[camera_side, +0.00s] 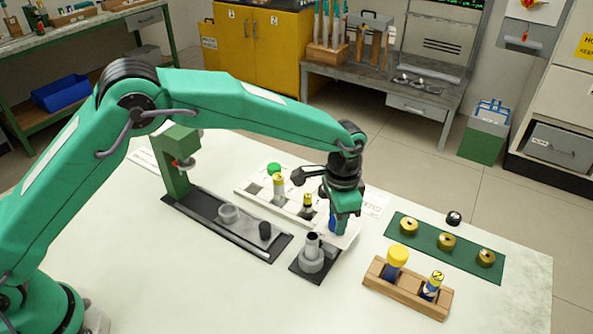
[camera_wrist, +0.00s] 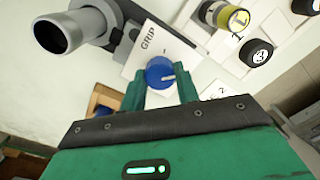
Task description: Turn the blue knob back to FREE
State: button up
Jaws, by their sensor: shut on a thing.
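The blue knob (camera_wrist: 159,73) sits on a white plate (camera_wrist: 139,62) in the wrist view. A white pointer line on its top points to the right. The word GRIP is printed on the plate, up and left of the knob; I cannot read FREE anywhere. My gripper (camera_wrist: 161,90) has one green finger on each side of the knob and is shut on it. In the side view my gripper (camera_side: 340,222) points down, and part of the blue knob (camera_side: 332,225) shows beside its fingers.
A grey cylindrical fixture (camera_side: 312,257) stands close to my gripper. A white tray (camera_side: 262,200) with rods lies behind it. A wooden block (camera_side: 405,296) with two blue rods and a green mat (camera_side: 480,272) with brass pieces lie to the right. The front of the table is clear.

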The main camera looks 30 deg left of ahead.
jog(key=m, duration=0.4)
jog(key=shift+m, duration=2.2)
jog(key=o, duration=1)
jog(key=shift+r, duration=3.9)
